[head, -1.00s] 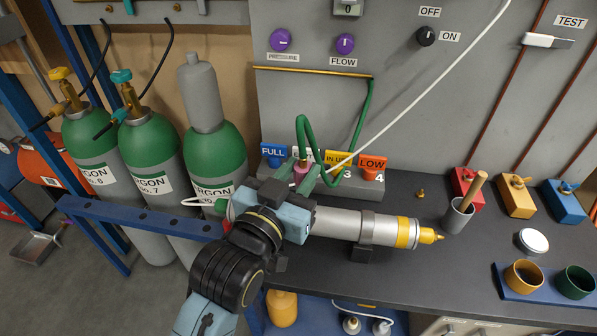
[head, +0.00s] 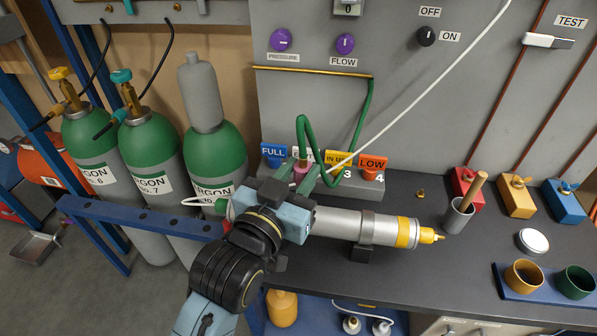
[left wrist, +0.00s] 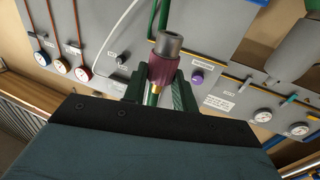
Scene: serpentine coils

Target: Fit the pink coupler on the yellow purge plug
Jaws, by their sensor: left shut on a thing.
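The coupler is in front of the labelled row of plugs, near the second position. The yellow "IN USE" piece (head: 339,159) at position 3 is just right of it, partly hidden by the hose; I cannot clearly make out a yellow plug there. My right gripper is not in view.
A silver cylinder with a yellow band (head: 403,232) lies in a cradle right of my left arm. The blue "FULL" (head: 273,151) and orange "LOW" (head: 372,162) pieces flank the row. A cup with a stick (head: 458,216) stands further right. A white cable crosses behind.

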